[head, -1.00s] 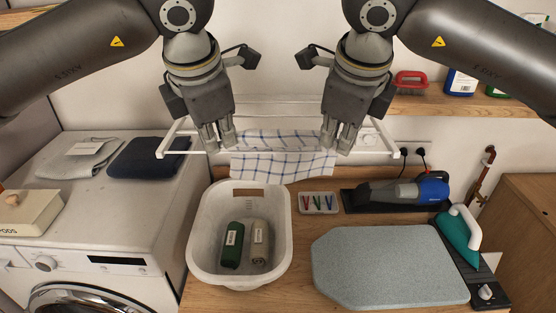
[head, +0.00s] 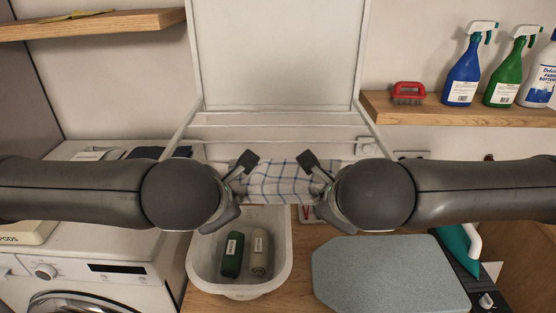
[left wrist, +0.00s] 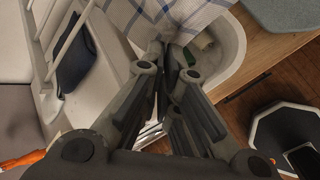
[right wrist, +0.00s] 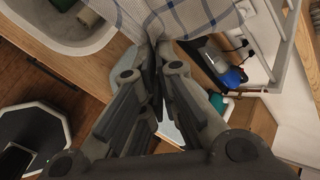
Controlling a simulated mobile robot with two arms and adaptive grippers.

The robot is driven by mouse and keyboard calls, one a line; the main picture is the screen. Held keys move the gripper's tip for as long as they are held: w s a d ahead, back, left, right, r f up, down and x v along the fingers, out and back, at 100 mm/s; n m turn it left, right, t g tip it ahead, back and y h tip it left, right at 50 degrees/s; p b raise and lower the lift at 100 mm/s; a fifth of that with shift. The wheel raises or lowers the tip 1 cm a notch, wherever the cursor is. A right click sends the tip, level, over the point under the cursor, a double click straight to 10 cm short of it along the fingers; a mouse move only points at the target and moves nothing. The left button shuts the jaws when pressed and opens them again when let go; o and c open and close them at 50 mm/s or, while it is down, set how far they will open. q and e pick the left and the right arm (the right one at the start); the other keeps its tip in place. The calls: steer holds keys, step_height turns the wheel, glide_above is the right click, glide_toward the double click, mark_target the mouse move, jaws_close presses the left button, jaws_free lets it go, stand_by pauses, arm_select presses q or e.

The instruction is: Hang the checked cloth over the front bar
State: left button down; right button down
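The white cloth with blue checks (head: 280,183) is stretched between my two hands in the head view, in front of the white rack (head: 280,118). My left gripper (left wrist: 170,55) has its fingers together at one edge of the cloth, which also shows in the left wrist view (left wrist: 170,15). My right gripper (right wrist: 158,55) has its fingers together at the other edge, seen in the right wrist view (right wrist: 190,15). The rack's front bar is largely hidden behind cloth and arms, so I cannot tell whether cloth and bar touch.
A white basin (head: 284,268) with a green roll and a beige roll stands below the cloth. A grey ironing pad (head: 390,275) lies to its right, beside a teal iron (head: 458,245). The washing machine (head: 90,270) is at left. Spray bottles stand on the right shelf (head: 430,115).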

arm_select(q)
steer(key=shift+s+a, duration=0.15)
steer(key=shift+a, duration=0.1)
arm_select(e)
steer(key=shift+s+d, duration=0.15)
steer(key=shift+d, duration=0.1)
arm_select(q)
steer(key=c, duration=1.5)
jaws_free()
steer(key=shift+d, duration=0.1)
arm_select(e)
steer(key=c, duration=1.5)
jaws_free()
steer(key=shift+w+a, duration=0.1)
steer(key=shift+w, duration=0.1)
arm_select(q)
steer(key=shift+o, duration=0.3)
arm_select(e)
steer(key=shift+o, duration=0.3)
steer(key=shift+s, duration=0.1)
steer(key=shift+s, duration=0.1)
arm_select(q)
steer(key=shift+d, duration=0.1)
arm_select(e)
steer(key=shift+a, duration=0.1)
